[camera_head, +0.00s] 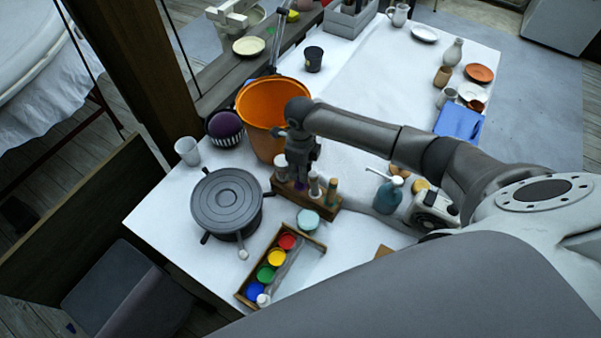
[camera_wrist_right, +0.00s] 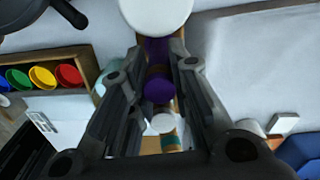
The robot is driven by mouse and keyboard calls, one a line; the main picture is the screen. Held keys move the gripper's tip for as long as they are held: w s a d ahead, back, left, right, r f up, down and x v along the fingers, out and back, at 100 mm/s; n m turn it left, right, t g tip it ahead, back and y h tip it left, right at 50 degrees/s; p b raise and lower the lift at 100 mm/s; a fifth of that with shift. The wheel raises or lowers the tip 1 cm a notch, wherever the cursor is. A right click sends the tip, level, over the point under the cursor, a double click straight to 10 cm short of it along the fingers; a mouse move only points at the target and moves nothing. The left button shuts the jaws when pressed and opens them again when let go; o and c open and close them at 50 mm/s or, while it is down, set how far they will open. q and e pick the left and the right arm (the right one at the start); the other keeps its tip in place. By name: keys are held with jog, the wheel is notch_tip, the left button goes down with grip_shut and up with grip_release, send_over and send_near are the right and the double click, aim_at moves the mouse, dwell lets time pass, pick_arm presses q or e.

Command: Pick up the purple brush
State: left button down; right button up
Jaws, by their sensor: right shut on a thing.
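The purple brush (camera_wrist_right: 158,88) stands in the wooden brush holder (camera_head: 325,204), its rounded purple end between the fingers of my right gripper. In the head view only a bit of purple (camera_head: 300,184) shows below the fingers. My right gripper (camera_head: 300,168) points down over the holder and is shut on the purple brush. Whether the brush is lifted at all cannot be told. White-topped brushes (camera_head: 314,183) and a teal one (camera_head: 332,186) stand beside it in the holder.
An orange bucket (camera_head: 262,108) stands just behind the gripper. A grey banding wheel (camera_head: 226,200) is to the left. A paint box (camera_head: 265,287) with several coloured pots and a pale teal jar (camera_head: 308,220) are in front. A blue pump bottle (camera_head: 388,194) stands to the right.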

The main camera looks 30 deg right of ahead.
notch_tip(320, 180, up, 18)
jog(key=b, duration=0.6)
